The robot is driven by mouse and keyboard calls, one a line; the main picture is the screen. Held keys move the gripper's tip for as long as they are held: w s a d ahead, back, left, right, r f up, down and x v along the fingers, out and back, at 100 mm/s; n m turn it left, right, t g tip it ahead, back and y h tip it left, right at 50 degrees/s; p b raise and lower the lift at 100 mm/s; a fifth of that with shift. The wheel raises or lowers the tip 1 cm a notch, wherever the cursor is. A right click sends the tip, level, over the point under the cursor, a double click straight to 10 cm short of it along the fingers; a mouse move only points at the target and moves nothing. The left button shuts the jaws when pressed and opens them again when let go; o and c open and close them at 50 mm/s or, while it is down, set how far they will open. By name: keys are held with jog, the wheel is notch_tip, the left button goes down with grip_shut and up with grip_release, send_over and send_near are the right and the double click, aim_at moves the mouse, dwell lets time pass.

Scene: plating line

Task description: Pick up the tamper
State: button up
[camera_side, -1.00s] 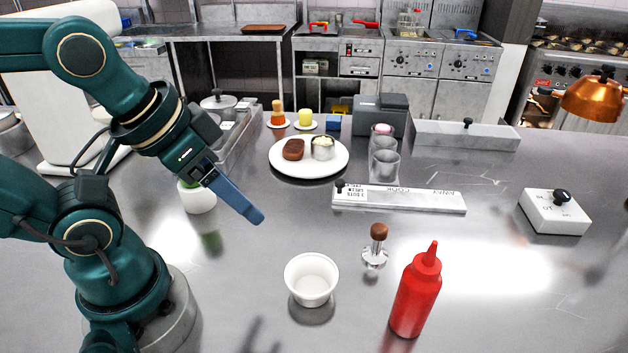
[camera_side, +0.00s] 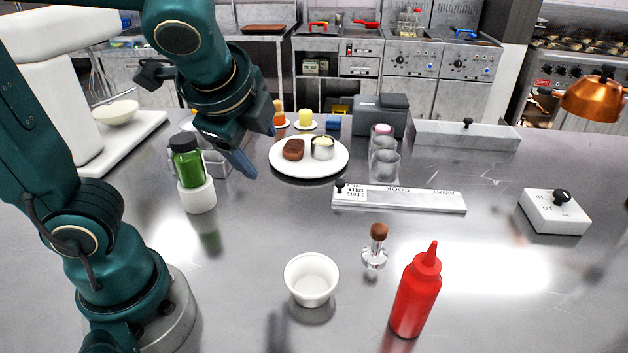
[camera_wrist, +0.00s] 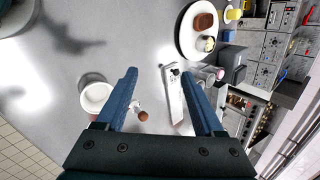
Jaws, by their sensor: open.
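The tamper (camera_side: 376,246) stands upright on the steel counter, with a brown wooden knob on top and a shiny metal base. It stands between a white bowl (camera_side: 311,279) and a red squeeze bottle (camera_side: 416,290). In the wrist view the tamper (camera_wrist: 141,113) shows between the two blue fingers, well below them and nearer the left one. My gripper (camera_wrist: 166,88) is open and empty. In the side view my gripper (camera_side: 240,163) is high at the upper left, near the plate and far from the tamper.
A white plate (camera_side: 330,166) holds a brown item and a small metal cup. A white rail with lettering (camera_side: 400,199) lies behind the tamper, with clear glasses (camera_side: 384,166) beyond. A green bottle (camera_side: 188,160) stands left. A knobbed box (camera_side: 555,212) sits right.

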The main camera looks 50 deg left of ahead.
jog(key=w+d+m+t+y, duration=0.2)
jog(key=w+d+m+t, duration=0.2)
jog(key=w+m, duration=0.45)
jog(key=r+m+t+h, duration=0.15)
jog(key=m+t, duration=0.25)
jog(key=m, duration=0.7)
send_over(376, 235)
jog(key=shift+y, duration=0.25)
jog(key=f, duration=1.5)
jog(key=shift+s+d+f, duration=0.1)
jog(key=shift+s+d, duration=0.1)
jog(key=shift+s, duration=0.1)
jog(key=shift+f, duration=0.6)
jog(key=shift+x, duration=2.6)
grip_shut()
